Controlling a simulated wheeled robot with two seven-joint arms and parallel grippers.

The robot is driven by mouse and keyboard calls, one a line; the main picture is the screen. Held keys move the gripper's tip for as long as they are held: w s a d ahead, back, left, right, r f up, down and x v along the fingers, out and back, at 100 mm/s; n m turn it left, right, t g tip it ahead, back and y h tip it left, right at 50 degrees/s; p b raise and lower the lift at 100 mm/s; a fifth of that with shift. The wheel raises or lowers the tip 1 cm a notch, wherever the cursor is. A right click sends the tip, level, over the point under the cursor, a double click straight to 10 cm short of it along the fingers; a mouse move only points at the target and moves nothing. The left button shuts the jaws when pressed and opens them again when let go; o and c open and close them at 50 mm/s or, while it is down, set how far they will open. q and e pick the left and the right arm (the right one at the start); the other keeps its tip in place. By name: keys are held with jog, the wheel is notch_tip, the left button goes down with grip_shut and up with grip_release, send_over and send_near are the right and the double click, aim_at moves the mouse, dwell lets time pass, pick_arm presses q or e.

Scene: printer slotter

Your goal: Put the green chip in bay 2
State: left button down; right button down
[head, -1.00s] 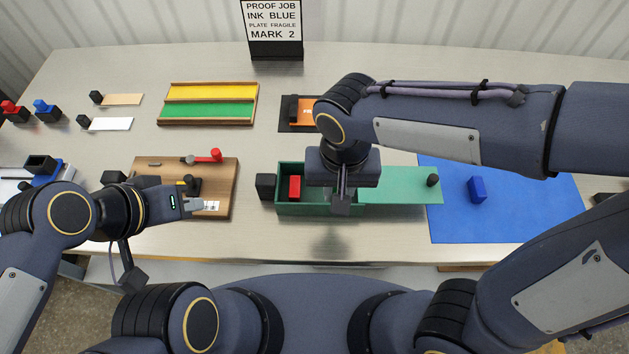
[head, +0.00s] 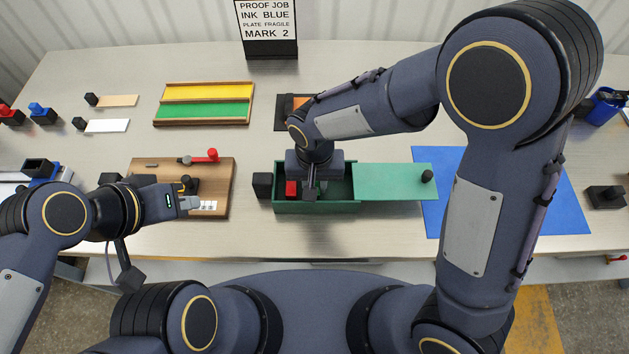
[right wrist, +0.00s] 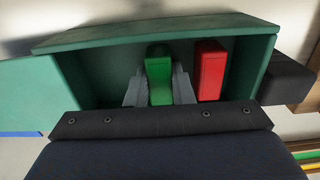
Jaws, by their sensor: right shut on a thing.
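The green chip (right wrist: 159,78) is between the two grey fingers of my right gripper (right wrist: 158,88), which is shut on it inside the open part of a green box. The chip stands upright beside a red chip (right wrist: 209,72), a small gap apart. In the head view my right gripper (head: 312,188) reaches down into the green box (head: 312,208), just right of the red chip (head: 291,188), and hides the green chip. My left gripper (head: 189,204) is over the wooden board (head: 222,178) at left; its finger opening is unclear. No bay marked 2 is clearly readable.
The box's green lid (head: 390,182) is slid right, with a black knob. A black block (head: 262,185) touches the box's left end. A blue mat (head: 555,195) lies at right. A yellow-and-green tray (head: 203,104) and sign (head: 267,30) stand behind.

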jog(key=shift+f, duration=0.2)
jog(key=c, duration=1.5)
grip_release()
jog(key=shift+c, duration=0.2)
notch_tip(320, 180, up, 12)
jog(key=shift+r, duration=0.25)
